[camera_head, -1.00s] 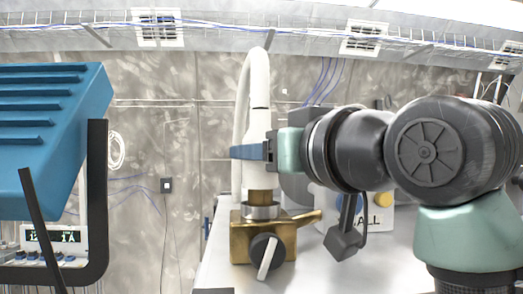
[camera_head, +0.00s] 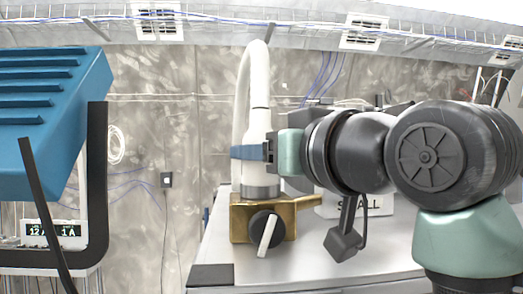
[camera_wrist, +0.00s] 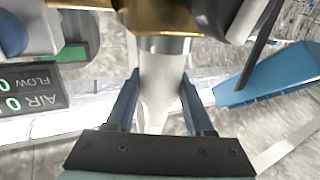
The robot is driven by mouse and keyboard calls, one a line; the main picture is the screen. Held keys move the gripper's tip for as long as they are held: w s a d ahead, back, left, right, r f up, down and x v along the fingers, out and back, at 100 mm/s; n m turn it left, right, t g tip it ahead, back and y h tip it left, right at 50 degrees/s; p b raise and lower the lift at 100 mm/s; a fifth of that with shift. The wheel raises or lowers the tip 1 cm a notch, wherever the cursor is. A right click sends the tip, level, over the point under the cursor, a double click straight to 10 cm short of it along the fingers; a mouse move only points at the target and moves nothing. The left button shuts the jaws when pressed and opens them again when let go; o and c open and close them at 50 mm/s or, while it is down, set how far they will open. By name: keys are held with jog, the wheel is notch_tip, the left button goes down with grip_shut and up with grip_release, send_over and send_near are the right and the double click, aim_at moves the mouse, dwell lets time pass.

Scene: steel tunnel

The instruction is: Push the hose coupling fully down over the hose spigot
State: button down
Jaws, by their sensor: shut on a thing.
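The white hose coupling (camera_head: 258,122) stands upright over the brass block (camera_head: 240,220), with its hose looping over behind it. Its lower end meets the grey metal collar (camera_head: 260,192) on top of the block; no brass spigot shows between them. My gripper (camera_head: 250,152) reaches in from the right, its blue fingers shut around the coupling's lower part. In the wrist view, the coupling (camera_wrist: 160,88) lies between both fingers, with the collar (camera_wrist: 165,44) and brass block (camera_wrist: 165,16) beyond it. The spigot is hidden.
A black valve knob with a white lever (camera_head: 266,232) sits on the block's front. The block stands on a grey bench (camera_head: 330,255). A large blue louvred unit (camera_head: 50,120) stands at left. A sign (camera_head: 365,205) is partly hidden behind my arm.

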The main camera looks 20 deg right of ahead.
jog(key=shift+f+b, duration=0.4)
jog(key=shift+f, duration=0.15)
jog(key=shift+c, duration=1)
grip_release()
jog(key=shift+f, duration=0.15)
